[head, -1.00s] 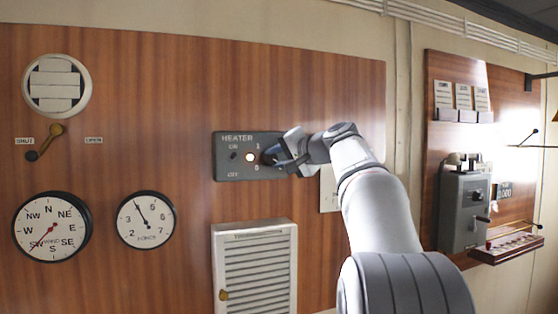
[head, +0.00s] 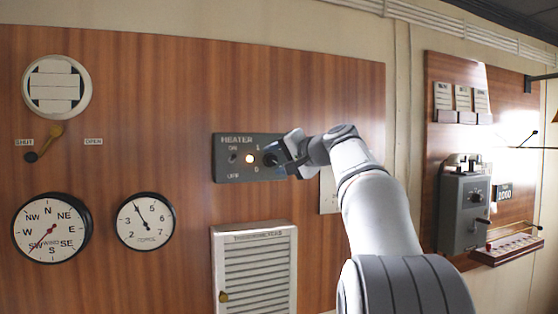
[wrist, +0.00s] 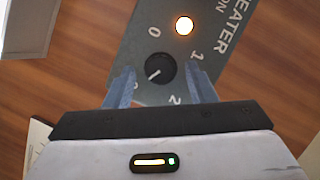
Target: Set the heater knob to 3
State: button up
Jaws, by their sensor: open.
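The heater panel (head: 223,168) is a grey plate on the wooden wall, with a toggle switch and a lit lamp (head: 250,159); the lamp also shows in the wrist view (wrist: 184,25). The black heater knob (wrist: 160,68) has a white pointer mark aimed lower left, toward a mostly hidden label that looks like the 3. The 0, 1 and 2 are readable around it. My gripper (wrist: 160,72) is open, one finger on each side of the knob, with small gaps showing. In the head view my gripper (head: 282,156) covers most of the knob.
Round dials (head: 146,220) are to the left. A grey control box (head: 464,212) is on the right wall.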

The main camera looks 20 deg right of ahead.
jog(key=b+v, duration=0.1)
jog(key=v, duration=0.7)
jog(key=shift+b, duration=0.3)
jog(key=shift+f, duration=0.1)
jog(key=s+a+f+n+g+h, duration=0.1)
jog(key=s+a+f+g, duration=0.2)
jog(key=f, duration=0.5)
jog(key=s+a+f+n+g, duration=0.1)
jog(key=s+a+f+g, duration=0.15)
jog(key=a+f, duration=0.45)
jog(key=s+a+f+n+g+h, duration=0.1)
jog(key=s+a+f, duration=0.2)
jog(key=f, duration=0.6)
jog(key=s+a+f+n+g+h, duration=0.1)
jog(key=s+f+n+g, duration=0.1)
jog(key=s+f, duration=0.8)
jog(key=s+a+f+n+g+h, duration=0.2)
jog(key=s+f+n+g, duration=0.1)
jog(key=s+f, duration=0.7)
notch_tip(320, 180, down, 2)
jog(key=shift+a+f+n+g, duration=0.2)
jog(key=shift+a+n+g, duration=0.1)
jog(key=shift+a+g, duration=0.05)
